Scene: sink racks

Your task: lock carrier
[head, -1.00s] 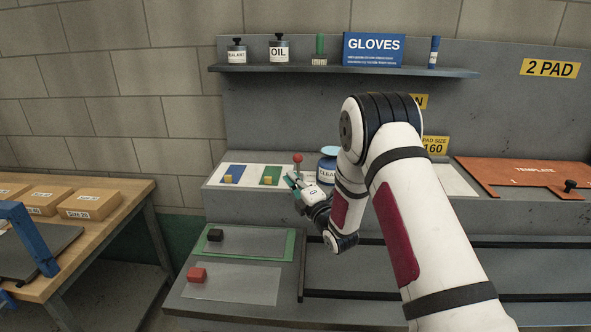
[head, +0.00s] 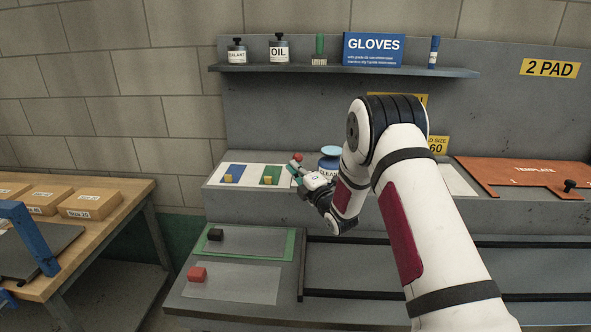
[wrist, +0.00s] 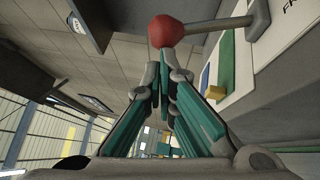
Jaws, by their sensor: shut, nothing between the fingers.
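A lever with a red ball knob (head: 297,157) stands at the right end of the white panel (head: 254,171) on the raised ledge. In the wrist view the knob (wrist: 165,31) is close, and its grey shaft (wrist: 215,25) runs off to the right. My gripper (head: 292,168) is shut and empty. Its teal fingertips are just beside the knob; I cannot tell whether they touch it. My gripper hides the lower part of the lever in the head view. No part is plainly marked as the carrier.
A blue-lidded jar (head: 330,157) stands just behind my gripper. Yellow blocks sit on the panel's blue strip (head: 232,173) and green strip (head: 270,174). An orange template (head: 525,172) is at right.

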